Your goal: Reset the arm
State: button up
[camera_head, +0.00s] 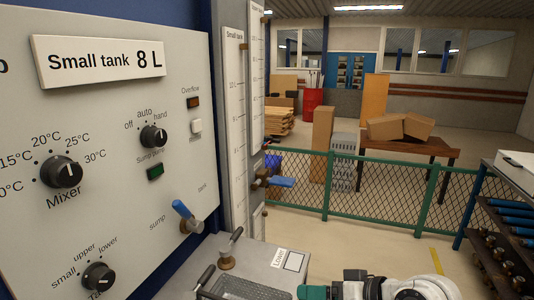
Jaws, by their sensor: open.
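Part of my white arm with teal and dark joints shows at the bottom edge, right of centre, cut off by the frame. My gripper is not in view; no fingers can be made out. The arm part lies to the right of a grey bench unit (270,262) with a label reading "Lower". I see nothing held.
At left stands a control panel (105,225) with a mixer knob (62,173), other knobs and a blue-handled valve (187,216). Level scales (235,110) rise beside it. A green fence (390,195) crosses behind. A dark rack (500,230) stands at right. Floor between is clear.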

jog(key=s+d+f+m+g+h, duration=0.1)
jog(key=s+d+f+h, duration=0.25)
jog(key=s+f, duration=0.55)
jog(key=s+d+f+g+h, duration=0.1)
jog(key=s+d+f, duration=0.3)
jog(key=s, duration=0.4)
jog(key=s+d+f+m+g+h, duration=0.1)
jog(key=s+d+f+g+h, duration=0.1)
jog(key=s, duration=0.7)
jog(key=s+d+f+m+g+h, duration=0.1)
jog(key=s+d+f+g+h, duration=0.1)
jog(key=s+d+f, duration=0.4)
jog(key=s+h, duration=0.1)
jog(key=s, duration=0.2)
jog(key=shift+s+d+f, duration=0.2)
jog(key=shift+d, duration=0.2)
